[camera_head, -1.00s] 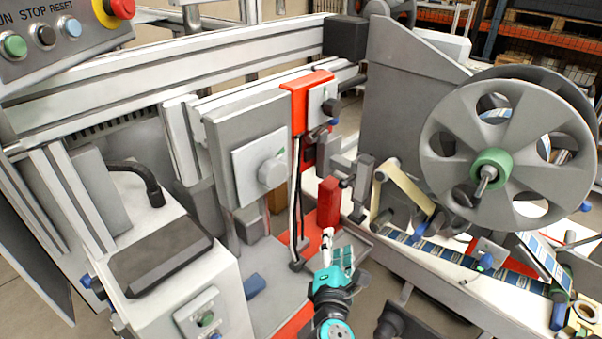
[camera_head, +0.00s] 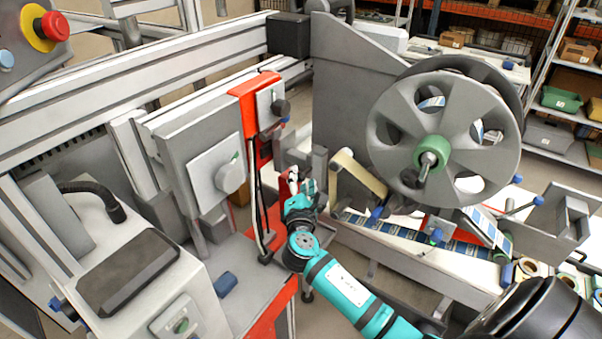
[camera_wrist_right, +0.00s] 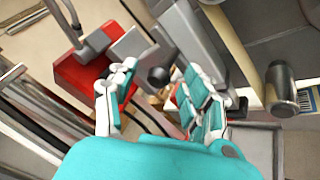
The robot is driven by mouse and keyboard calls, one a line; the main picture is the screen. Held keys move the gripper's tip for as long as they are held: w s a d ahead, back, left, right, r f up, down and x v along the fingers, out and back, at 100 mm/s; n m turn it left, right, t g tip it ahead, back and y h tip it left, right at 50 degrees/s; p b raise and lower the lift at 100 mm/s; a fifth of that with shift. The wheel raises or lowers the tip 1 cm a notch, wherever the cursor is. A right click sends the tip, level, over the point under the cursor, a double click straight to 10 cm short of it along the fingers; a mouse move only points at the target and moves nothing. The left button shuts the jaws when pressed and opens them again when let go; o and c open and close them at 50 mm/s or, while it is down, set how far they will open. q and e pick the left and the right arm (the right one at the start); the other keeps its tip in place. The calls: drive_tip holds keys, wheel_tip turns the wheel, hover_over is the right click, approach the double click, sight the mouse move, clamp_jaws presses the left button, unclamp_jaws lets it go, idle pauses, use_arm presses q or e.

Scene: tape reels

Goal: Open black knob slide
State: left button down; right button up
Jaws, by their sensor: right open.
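A small round black knob (camera_wrist_right: 159,76) shows in the right wrist view, on a grey slide part (camera_wrist_right: 134,45) beside a red block (camera_wrist_right: 82,80). My right gripper (camera_wrist_right: 162,92), with teal and white fingers, is open, and the knob appears between and beyond its fingertips; I cannot tell if they touch it. In the head view my right gripper (camera_head: 296,186) is at the red block (camera_head: 284,188), and the hand hides the knob there. My left gripper is not in view.
A grey box with a white dial (camera_head: 230,178) stands left of the hand, and a red bracket with another black knob (camera_head: 281,107) is above it. The large grey reel (camera_head: 400,130) and a label strip (camera_head: 400,228) are to the right.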

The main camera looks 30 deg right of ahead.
drive_tip(key=shift+x, duration=0.95)
drive_tip(key=shift+c, duration=0.2)
clamp_jaws()
